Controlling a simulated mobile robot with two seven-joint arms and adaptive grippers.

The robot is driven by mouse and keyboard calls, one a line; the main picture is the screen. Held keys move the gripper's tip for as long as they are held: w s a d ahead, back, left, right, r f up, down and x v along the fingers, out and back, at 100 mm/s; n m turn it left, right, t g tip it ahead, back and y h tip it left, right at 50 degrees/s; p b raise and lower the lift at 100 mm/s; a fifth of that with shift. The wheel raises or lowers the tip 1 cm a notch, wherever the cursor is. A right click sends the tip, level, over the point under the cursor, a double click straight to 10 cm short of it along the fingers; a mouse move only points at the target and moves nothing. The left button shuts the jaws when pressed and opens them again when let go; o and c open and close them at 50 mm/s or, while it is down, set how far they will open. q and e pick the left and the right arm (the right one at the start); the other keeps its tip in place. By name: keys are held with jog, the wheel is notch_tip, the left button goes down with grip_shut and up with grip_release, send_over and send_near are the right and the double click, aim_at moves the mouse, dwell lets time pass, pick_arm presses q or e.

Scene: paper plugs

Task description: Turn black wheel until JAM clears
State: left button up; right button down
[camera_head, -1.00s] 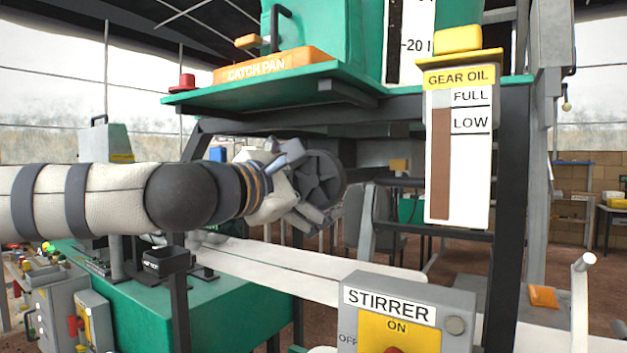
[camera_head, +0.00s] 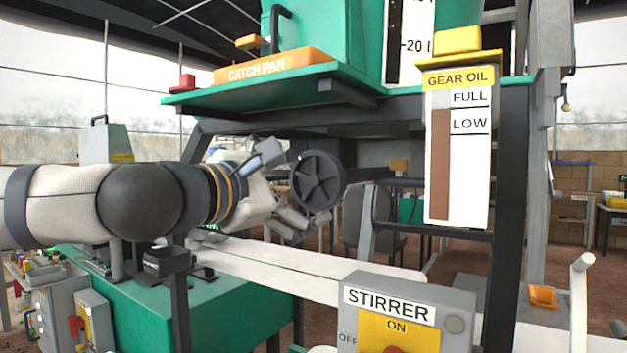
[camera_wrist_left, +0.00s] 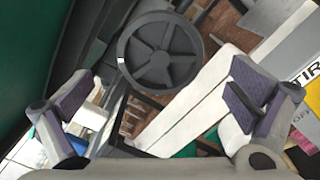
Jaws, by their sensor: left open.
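The black wheel (camera_head: 318,181) is a dark spoked handwheel below the green machine, near the middle of the head view. In the left wrist view the wheel (camera_wrist_left: 161,50) shows face-on, ahead of and between the fingers. My left gripper (camera_head: 283,186) is just left of the wheel in the head view, with its fingers spread. In the left wrist view the left gripper (camera_wrist_left: 158,98) is wide open and empty, apart from the wheel. My right gripper does not show. No JAM sign is readable in these frames.
A green ledge with an orange CATCH PAN (camera_head: 272,66) hangs above the wheel. A GEAR OIL gauge (camera_head: 458,150) is to its right. A STIRRER box (camera_head: 405,312) stands in front, and a white beam (camera_head: 300,268) runs below the gripper.

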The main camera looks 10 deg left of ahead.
aim_at(313, 181)
pick_arm(q)
jog(key=m, duration=0.5)
jog(key=shift+r+m, duration=0.1)
jog(key=shift+m, duration=0.2)
jog(key=m, duration=0.6)
jog(key=shift+m, duration=0.3)
jog(key=shift+f+x, duration=0.2)
jog(key=shift+x, duration=0.85)
jog(key=shift+b+x, duration=0.35)
jog(key=shift+x, duration=0.7)
jog(key=shift+r, duration=0.1)
